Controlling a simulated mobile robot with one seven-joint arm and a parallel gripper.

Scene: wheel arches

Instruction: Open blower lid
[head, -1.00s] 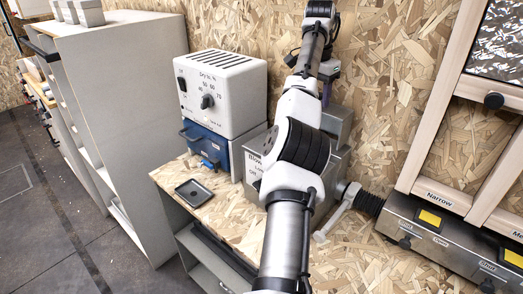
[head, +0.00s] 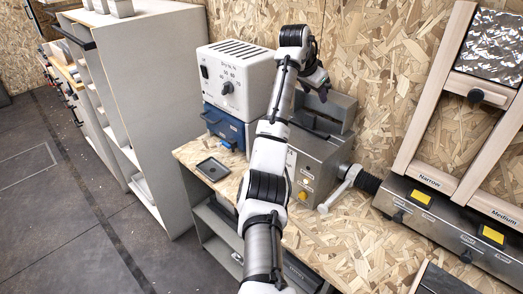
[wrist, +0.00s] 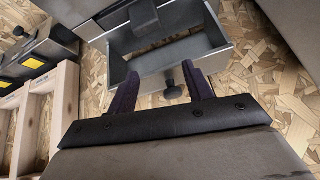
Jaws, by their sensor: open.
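The blower (head: 318,160) is a grey metal box on the worktop, its front partly hidden by my arm. Its lid (head: 340,108) stands raised at the back, with a dark opening in front of it. My gripper (head: 322,90) is above and behind the lid in the head view. Its two purple fingers (wrist: 160,88) are apart, one on each side of the knob; I cannot tell whether they touch it.
A white dial box (head: 235,78) stands on a blue box (head: 228,128) to the left, with a small black tray (head: 212,169) before them. A crank handle (head: 345,185) is right of the blower. Wooden frames (head: 430,150) stand further right above a metal unit (head: 425,208).

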